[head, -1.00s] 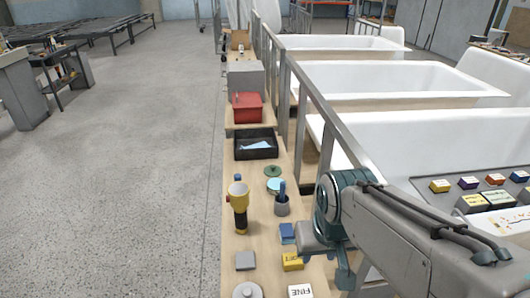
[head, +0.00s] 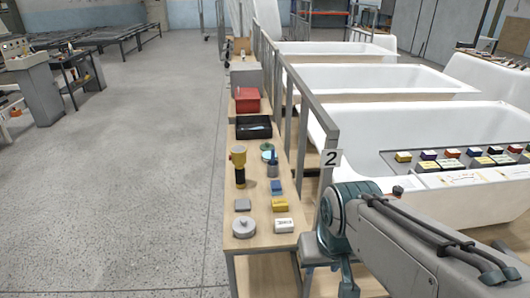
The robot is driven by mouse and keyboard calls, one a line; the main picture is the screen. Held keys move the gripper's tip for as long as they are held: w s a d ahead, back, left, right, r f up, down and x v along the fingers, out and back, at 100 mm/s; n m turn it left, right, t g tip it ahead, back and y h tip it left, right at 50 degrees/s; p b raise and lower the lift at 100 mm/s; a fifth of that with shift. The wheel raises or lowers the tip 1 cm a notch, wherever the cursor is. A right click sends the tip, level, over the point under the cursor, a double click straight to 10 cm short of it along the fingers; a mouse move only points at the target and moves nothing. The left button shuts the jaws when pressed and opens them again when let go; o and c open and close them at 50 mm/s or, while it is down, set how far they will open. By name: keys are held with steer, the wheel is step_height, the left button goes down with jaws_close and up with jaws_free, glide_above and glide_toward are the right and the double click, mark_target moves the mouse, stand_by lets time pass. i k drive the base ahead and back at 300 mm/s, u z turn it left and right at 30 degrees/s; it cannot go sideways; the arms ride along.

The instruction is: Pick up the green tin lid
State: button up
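The green tin lid (head: 267,147) is a small flat green disc lying on the narrow wooden bench (head: 262,243), in the middle of its length. A pale teal round piece (head: 268,156) lies just in front of it, and a blue-grey cup with a blue handle (head: 273,168) stands close by and partly covers that area. My arm reaches in from the lower right, well apart from the lid. Its folded part is beside the bench's near right corner. My gripper's fingers do not show.
A yellow-and-black torch (head: 239,166) stands left of the lid. A black tray (head: 254,128) and a red bin (head: 247,101) are behind. Small boxes and a grey round lidded item (head: 243,228) lie nearer. A metal rail (head: 318,115) and white tubs line the right. The left floor is open.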

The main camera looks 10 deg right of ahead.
mark_target(266, 147)
steer(key=k, duration=0.6)
steer(key=u, duration=1.1)
steer(key=i, duration=6.35)
steer(key=z, duration=3.65)
